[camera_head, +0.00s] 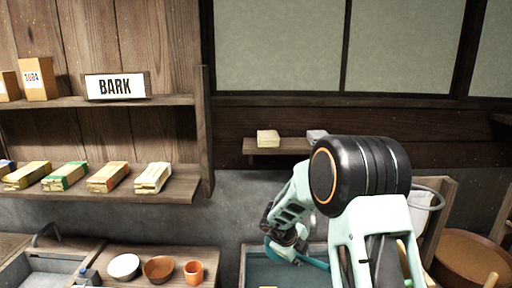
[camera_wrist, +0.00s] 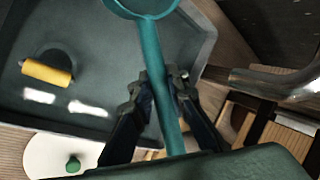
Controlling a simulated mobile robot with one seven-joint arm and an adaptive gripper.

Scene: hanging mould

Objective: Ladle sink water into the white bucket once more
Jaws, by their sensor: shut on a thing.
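My gripper (camera_head: 287,243) is shut on the handle of a teal ladle (camera_head: 298,256). In the wrist view the ladle's handle (camera_wrist: 160,85) runs between the fingers of my gripper (camera_wrist: 160,88), and its round bowl is cut off by the top edge. I cannot tell whether the bowl holds water. A dark basin (camera_head: 258,268), which looks like the sink, lies below the ladle; its floor and wall (camera_wrist: 105,65) fill the upper left of the wrist view. The white bucket (camera_head: 420,207) stands at the right, partly hidden behind my arm.
A yellow roller-like thing (camera_wrist: 46,70) and a white round thing with a green knob (camera_wrist: 62,158) show in the wrist view. A wooden tub (camera_head: 468,258) stands right of the bucket. Bowls (camera_head: 124,267) and an orange cup (camera_head: 194,272) stand left of the basin, below shelves (camera_head: 120,186).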

